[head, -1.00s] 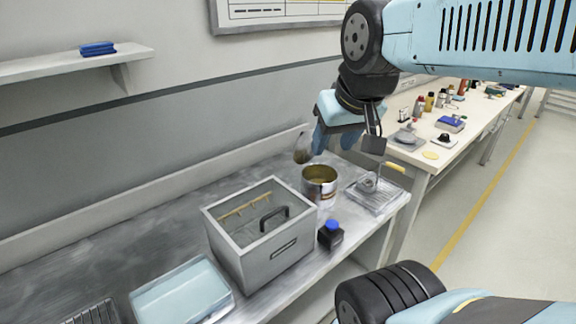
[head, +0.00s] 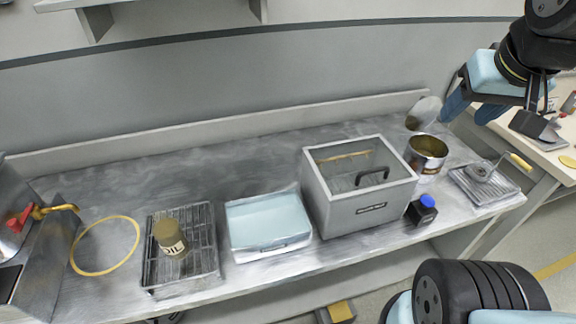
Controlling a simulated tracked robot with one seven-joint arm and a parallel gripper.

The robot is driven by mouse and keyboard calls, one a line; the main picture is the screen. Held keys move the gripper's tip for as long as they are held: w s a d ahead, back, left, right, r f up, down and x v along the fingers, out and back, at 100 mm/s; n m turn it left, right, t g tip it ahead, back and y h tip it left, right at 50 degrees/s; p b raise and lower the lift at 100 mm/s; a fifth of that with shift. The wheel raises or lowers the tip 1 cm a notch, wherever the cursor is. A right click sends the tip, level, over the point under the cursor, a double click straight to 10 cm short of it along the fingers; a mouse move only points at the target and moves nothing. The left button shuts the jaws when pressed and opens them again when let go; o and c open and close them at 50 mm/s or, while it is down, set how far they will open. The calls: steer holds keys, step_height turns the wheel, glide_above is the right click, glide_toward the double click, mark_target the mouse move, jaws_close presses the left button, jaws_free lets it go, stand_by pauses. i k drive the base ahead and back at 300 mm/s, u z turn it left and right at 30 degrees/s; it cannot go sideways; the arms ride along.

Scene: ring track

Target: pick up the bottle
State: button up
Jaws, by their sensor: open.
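A small dark bottle with a blue cap (head: 422,211) stands upright on the metal bench, at the front right corner of the grey box. A dark olive container with a pale label reading OIL (head: 171,238) stands on a wire rack (head: 205,262) to the left; I cannot tell whether the task means this one. My gripper (head: 470,110), with light blue fingers, hangs at the upper right, open and with nothing visible between the fingers. It is above and to the right of the blue-capped bottle, apart from it.
The grey box (head: 352,213) with a handle, an open can (head: 427,152) and a wire tray (head: 495,192) are near the blue-capped bottle. A translucent rounded thing (head: 424,112) is behind the can. A pale blue tray (head: 268,222) and a yellow ring (head: 78,262) lie leftward. The bench back is clear.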

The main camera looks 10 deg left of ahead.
mark_target(167, 230)
steer(key=k, duration=0.45)
steer(key=u, duration=2.1)
steer(key=k, duration=0.7)
steer(key=z, duration=0.25)
steer(key=i, duration=1)
steer(key=z, duration=0.05)
